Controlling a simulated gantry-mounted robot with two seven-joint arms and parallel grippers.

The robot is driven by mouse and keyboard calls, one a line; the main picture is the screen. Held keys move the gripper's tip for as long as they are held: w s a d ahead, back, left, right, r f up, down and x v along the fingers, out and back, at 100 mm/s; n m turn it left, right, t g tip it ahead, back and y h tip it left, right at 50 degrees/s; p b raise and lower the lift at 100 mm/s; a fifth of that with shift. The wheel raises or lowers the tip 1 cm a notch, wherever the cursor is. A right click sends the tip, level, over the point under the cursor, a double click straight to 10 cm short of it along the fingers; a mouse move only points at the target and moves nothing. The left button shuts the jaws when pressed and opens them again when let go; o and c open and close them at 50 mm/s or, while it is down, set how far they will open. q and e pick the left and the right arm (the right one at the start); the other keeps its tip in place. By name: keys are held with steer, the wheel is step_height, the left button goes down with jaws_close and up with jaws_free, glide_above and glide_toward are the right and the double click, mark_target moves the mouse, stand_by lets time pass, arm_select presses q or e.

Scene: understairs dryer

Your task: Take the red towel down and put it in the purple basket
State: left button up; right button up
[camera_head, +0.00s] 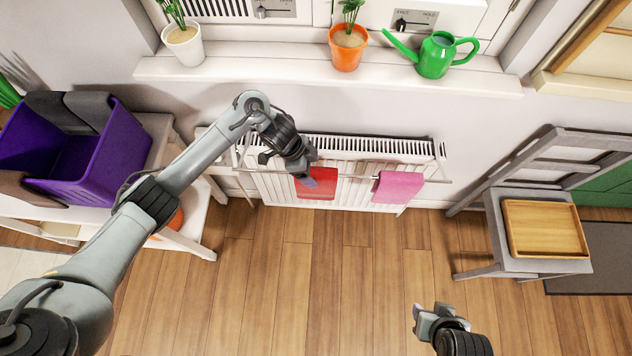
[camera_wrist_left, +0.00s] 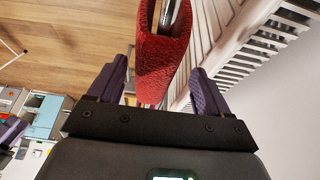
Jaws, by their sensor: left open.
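The red towel (camera_head: 318,187) hangs over a rail in front of the white radiator, left of a pink towel. My left gripper (camera_head: 304,178) is at the red towel and hides part of it. In the left wrist view the red towel (camera_wrist_left: 163,62) hangs over the metal rail, between and beyond the two spread purple fingers (camera_wrist_left: 160,92), with gaps on both sides. The purple basket (camera_head: 75,160) stands on a white bench at the far left, with dark grey cloths over its rim. My right gripper (camera_head: 433,315) is low at the front; its jaw state is unclear.
The pink towel (camera_head: 398,187) hangs on the same rail. The radiator (camera_head: 345,195) is close behind. A sill above holds two potted plants and a green watering can (camera_head: 436,55). A grey chair (camera_head: 530,220) with a wooden tray stands right. The middle floor is clear.

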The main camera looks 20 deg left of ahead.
arm_select(q)
steer(key=x, duration=0.3)
steer(key=shift+s+d+f, duration=0.15)
steer(key=shift+s+f, duration=0.1)
steer(key=shift+s, duration=0.1)
steer(key=shift+w+d+f, duration=0.1)
steer(key=shift+f, duration=0.2)
steer(key=shift+f, duration=0.25)
stand_by(0.3)
steer(key=c, duration=1.2)
steer(key=shift+o, duration=0.2)
steer(key=shift+r, duration=0.1)
